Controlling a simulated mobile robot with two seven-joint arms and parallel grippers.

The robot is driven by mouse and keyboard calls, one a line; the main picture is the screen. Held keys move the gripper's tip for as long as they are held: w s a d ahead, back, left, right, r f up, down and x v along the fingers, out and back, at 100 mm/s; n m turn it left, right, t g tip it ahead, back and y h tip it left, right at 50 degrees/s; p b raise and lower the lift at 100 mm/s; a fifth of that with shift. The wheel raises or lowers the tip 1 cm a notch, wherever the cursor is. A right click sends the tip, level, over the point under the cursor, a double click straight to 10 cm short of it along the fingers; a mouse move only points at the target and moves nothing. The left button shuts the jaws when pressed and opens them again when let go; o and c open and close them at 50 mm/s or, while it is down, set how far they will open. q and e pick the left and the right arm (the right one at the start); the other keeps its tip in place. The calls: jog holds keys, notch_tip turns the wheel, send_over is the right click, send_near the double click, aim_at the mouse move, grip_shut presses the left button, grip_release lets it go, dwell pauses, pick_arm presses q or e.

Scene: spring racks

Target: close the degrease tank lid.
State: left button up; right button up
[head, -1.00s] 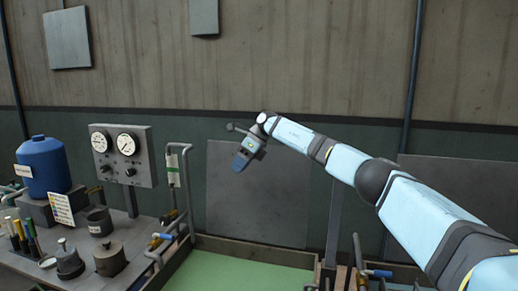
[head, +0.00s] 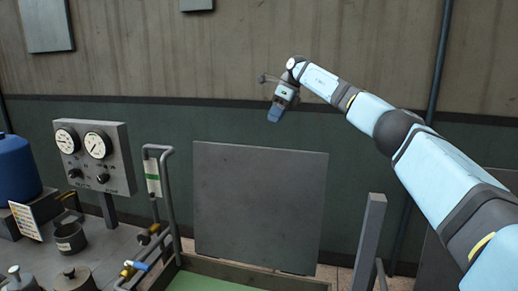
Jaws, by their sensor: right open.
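A flat grey panel, which looks like the degrease tank lid (head: 258,208), stands upright in the middle of the head view. It rises behind the back rim of an open tank (head: 255,275) with green inside, cut off by the bottom edge. My right gripper (head: 274,116) is open and empty, pointing down in front of the wall. In the picture it is just above the panel's top edge, right of its middle. The depth gap between gripper and panel is hard to judge. My left gripper is out of view.
On the left, a bench holds a gauge box (head: 94,158), a blue drum (head: 17,168), a dark pot (head: 70,238) and a lidded pot (head: 75,278). Bent pipes (head: 170,195) rise left of the panel. A grey post (head: 369,240) stands to its right.

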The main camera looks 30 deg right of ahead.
aim_at(259, 151)
jog(key=p+x, duration=0.2)
jog(key=x, duration=1.1)
jog(key=shift+s+a+f, duration=0.1)
jog(key=shift+a+f, duration=0.1)
jog(key=shift+a, duration=0.1)
jog(key=shift+r, duration=0.1)
grip_shut()
